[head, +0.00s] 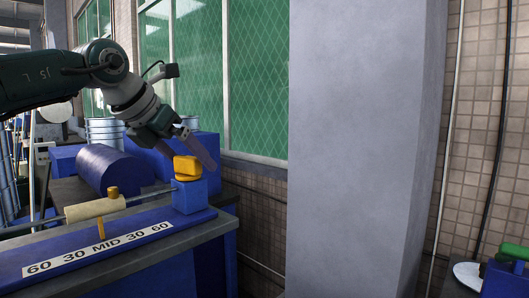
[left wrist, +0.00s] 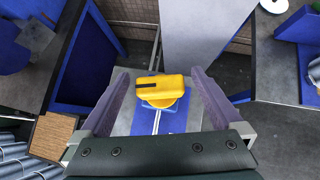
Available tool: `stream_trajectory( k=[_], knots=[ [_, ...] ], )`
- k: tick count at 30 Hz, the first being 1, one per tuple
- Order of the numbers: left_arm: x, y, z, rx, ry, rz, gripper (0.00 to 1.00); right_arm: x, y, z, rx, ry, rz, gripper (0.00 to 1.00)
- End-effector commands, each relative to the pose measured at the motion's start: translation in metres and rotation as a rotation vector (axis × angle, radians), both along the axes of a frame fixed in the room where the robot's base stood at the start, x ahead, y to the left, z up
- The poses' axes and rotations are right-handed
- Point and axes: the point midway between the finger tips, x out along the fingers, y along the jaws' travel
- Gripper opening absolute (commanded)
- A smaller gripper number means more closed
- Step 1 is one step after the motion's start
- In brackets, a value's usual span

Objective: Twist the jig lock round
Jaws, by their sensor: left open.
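The jig lock is a yellow knob (head: 187,167) on a blue block (head: 190,196) at the right end of the bench. In the left wrist view the yellow knob (left wrist: 160,88) lies nearly crosswise, slightly tilted, with a dark mark on its left part. My left gripper (head: 195,150) is open just above and around the knob. In the left wrist view one finger of the left gripper (left wrist: 161,80) is on each side, with a gap to the knob. Whether the fingertips reach down to knob height is hard to tell. My right gripper is not in view.
A scale strip (head: 100,250) marked 60 30 MID 30 60 lies along the bench front. A pale roller (head: 95,208) on a rod stands left of the block. A blue drum (head: 112,168) and metal pails (head: 104,130) are behind. A grey pillar (head: 360,150) rises to the right.

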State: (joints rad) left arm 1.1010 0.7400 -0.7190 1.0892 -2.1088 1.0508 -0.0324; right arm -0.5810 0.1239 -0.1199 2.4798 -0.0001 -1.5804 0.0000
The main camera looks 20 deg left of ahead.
Motion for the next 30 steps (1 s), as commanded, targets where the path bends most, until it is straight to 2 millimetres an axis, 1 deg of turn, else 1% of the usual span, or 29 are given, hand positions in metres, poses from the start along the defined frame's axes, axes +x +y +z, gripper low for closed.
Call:
stream_trajectory(
  k=[6, 27, 29, 30],
  knots=[
    [0.0002, 0.0002, -0.0001, 0.0, 0.0, 0.0, 1.0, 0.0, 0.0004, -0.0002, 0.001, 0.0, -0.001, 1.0],
    [0.0, 0.0002, 0.0002, -0.001, 0.0, 0.001, 0.21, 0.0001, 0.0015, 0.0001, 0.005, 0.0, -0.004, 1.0],
    [0.0, 0.0002, 0.0003, -0.001, 0.0, 0.001, 0.14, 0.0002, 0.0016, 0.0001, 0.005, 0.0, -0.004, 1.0],
    [0.0, 0.0002, 0.0003, -0.001, 0.0, 0.001, 0.14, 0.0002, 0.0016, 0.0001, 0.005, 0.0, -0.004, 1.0]
  ],
)
